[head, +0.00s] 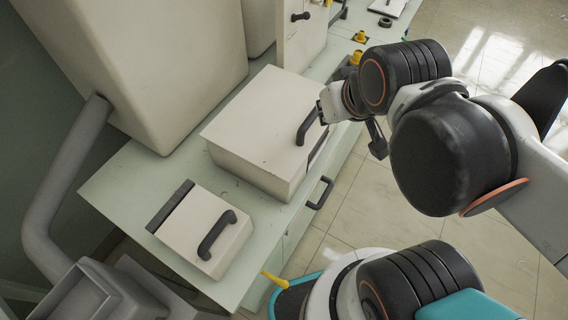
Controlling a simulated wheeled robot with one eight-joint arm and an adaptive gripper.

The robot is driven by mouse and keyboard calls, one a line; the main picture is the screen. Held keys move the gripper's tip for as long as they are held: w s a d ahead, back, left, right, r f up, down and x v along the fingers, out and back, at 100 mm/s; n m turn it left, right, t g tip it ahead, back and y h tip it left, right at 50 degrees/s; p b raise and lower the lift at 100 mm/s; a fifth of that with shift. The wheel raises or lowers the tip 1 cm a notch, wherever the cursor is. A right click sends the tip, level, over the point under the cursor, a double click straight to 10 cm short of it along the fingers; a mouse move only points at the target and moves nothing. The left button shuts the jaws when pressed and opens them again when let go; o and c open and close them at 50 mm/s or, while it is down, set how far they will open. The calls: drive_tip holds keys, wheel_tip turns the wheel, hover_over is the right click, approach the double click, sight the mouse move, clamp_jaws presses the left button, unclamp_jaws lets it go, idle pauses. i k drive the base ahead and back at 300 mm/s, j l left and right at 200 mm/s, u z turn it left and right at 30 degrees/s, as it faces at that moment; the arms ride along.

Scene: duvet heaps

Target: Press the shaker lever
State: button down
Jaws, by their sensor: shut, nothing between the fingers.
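No part is plainly marked as the shaker lever, and I cannot tell which one it is. The large cream box (262,125) on the bench has a curved black handle (307,124) at its right side. A smaller cream box (190,222) nearer me has a similar black handle (216,234) on top. A black knob-like lever (300,16) sticks out of a tall cream unit (302,45) at the back. My gripper (325,113) is shut and empty, close beside the large box's handle. I cannot tell whether they touch. My wrist hides part of this area.
The pale green bench (135,180) runs from front to back. A big cream cabinet (150,65) and a grey pipe (65,180) stand at the left. Yellow fittings (360,37) sit at the back. A drawer handle (320,192) juts from the bench front. Tiled floor (350,215) lies open at right.

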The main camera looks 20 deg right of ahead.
sight(284, 284)
drive_tip(key=k+j+u, duration=0.2)
drive_tip(key=k, duration=0.2)
drive_tip(key=k+j+u, duration=0.25)
drive_tip(key=k+l+z, duration=0.25)
drive_tip(key=k, duration=0.2)
drive_tip(key=k+l+z, duration=0.3)
drive_tip(key=k+l, duration=0.1)
drive_tip(key=l, duration=0.05)
